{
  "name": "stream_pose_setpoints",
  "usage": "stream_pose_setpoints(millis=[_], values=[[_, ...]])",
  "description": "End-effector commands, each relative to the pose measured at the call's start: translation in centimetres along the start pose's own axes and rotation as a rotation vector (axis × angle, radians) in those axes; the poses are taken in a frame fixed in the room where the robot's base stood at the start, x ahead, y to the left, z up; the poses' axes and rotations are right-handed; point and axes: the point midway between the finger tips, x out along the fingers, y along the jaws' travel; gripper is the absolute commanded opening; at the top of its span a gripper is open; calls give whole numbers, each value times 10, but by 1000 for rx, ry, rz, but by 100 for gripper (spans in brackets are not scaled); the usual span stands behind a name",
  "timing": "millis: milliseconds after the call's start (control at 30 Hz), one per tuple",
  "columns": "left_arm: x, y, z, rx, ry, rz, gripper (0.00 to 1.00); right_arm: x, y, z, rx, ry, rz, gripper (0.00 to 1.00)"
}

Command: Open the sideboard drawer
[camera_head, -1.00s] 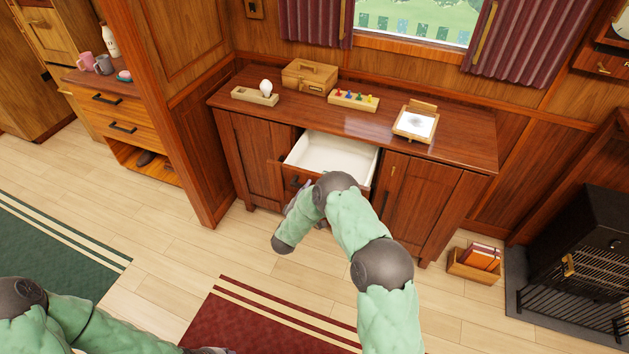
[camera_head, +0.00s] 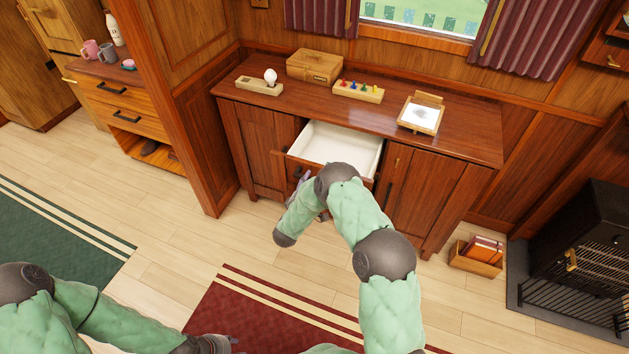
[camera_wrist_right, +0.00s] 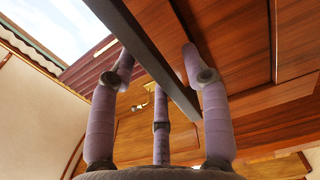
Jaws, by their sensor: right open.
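The sideboard (camera_head: 455,140) is reddish-brown wood and stands under the window. Its middle drawer (camera_head: 332,146) is pulled out, showing an empty-looking white inside. My right arm hides much of the drawer front. My right gripper (camera_head: 300,183) is at the drawer front, mostly hidden behind my own arm. In the right wrist view my right gripper (camera_wrist_right: 158,72) is open, its purple fingers apart on both sides of a dark bar (camera_wrist_right: 150,60), which looks like the drawer handle; contact cannot be told. My left gripper (camera_head: 222,343) is low at the bottom edge, away from the sideboard, its fingers unclear.
On the sideboard top are a bulb in a wooden holder (camera_head: 260,87), a wooden box (camera_head: 314,66), a peg block (camera_head: 358,92) and a small framed stand (camera_head: 420,115). A book crate (camera_head: 474,262) and black stove (camera_head: 585,250) stand right.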

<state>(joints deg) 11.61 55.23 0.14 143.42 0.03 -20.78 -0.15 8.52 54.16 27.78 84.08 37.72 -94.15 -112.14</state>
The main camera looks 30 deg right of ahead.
Motion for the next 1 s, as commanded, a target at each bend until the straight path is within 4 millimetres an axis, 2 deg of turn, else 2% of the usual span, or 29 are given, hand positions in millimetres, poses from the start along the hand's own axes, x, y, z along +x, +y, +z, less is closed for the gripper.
stream_pose_setpoints(millis=[400, 533, 700, 1000], values=[[0, 0, 0, 0, 0, 0, 40, -77, 0, -1, -1, 4, -2, 48], [0, 0, 0, 0, 0, 0, 40, -96, -1, 0, -2, 3, -2, 48], [0, 0, 0, 0, 0, 0, 40, -111, -1, 0, -1, 1, -2, 48], [0, 0, 0, 0, 0, 0, 40, -114, -1, 0, -1, 0, -2, 48]])
